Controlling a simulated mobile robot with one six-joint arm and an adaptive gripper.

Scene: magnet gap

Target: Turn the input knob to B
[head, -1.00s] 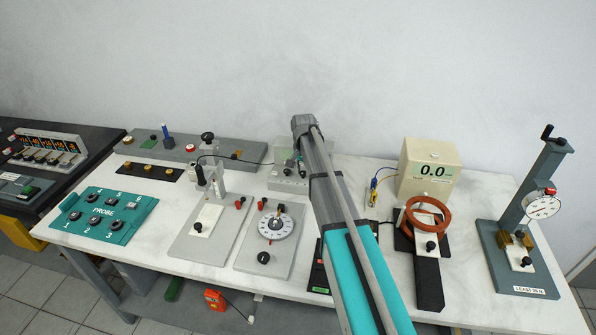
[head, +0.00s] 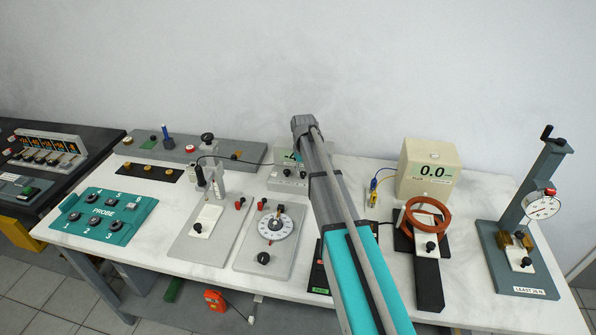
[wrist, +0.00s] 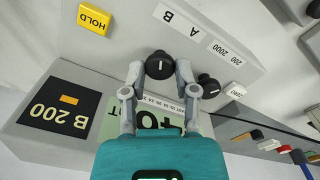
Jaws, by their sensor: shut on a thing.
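The input knob (wrist: 159,66) is a round black knob with a short white mark, on the grey face of a meter box. The upside-down letters B and A are on a white label (wrist: 180,22) beside it in the wrist view. My gripper (wrist: 159,70) is shut on the knob, one finger on each side. A dark display (wrist: 58,108) on the same box reads B 200, upside down. In the head view the meter box (head: 287,182) stands at the back of the table, partly hidden by my arm; the knob cannot be made out there.
A second black knob (wrist: 208,86) sits close to my right finger, with range labels beside it. A yellow HOLD button (wrist: 94,18) is on the same face. A grey dial plate (head: 270,257) and a box reading 0.0 (head: 428,184) stand on the table.

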